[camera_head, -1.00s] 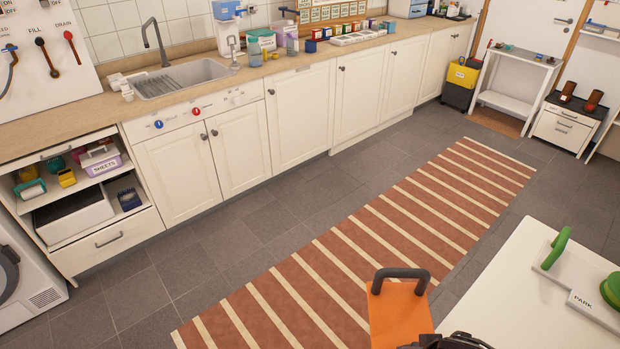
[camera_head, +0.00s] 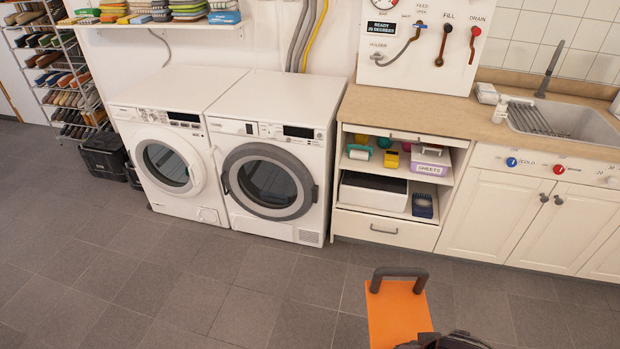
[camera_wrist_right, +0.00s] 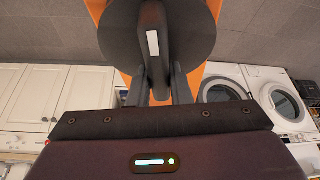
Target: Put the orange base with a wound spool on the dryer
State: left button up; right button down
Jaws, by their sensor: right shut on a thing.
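The orange base (camera_head: 397,315) with a dark bent handle (camera_head: 400,272) is held in front of me at the bottom of the head view. My right gripper (camera_head: 448,342) shows only partly there. In the right wrist view my right gripper (camera_wrist_right: 155,85) is shut on a dark grip with a pale stripe, in front of a dark round disc (camera_wrist_right: 118,35) and the orange base (camera_wrist_right: 96,8). Wound thread cannot be made out. Two white front-loading machines stand side by side, one with a white door ring (camera_head: 168,165) and one with a grey ring (camera_head: 268,182). Their tops look clear. My left gripper is out of view.
An open shelf unit (camera_head: 385,235) with bins stands right of the machines, then white cabinets (camera_head: 497,220) with a sink (camera_head: 570,120). A shoe rack (camera_head: 62,85) and a black crate (camera_head: 103,155) are at the left. The grey floor before the machines is clear.

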aim_at(276, 99)
jog(key=i+j+u, duration=0.1)
jog(key=i+j, duration=0.15)
jog(key=i, duration=0.25)
jog(key=i+j+u, duration=0.15)
jog(key=i, duration=0.35)
jog(key=i+j+u, duration=0.1)
jog(key=i, duration=0.45)
jog(key=i+j+u, duration=0.1)
jog(key=i+j, duration=0.15)
jog(key=i, duration=0.25)
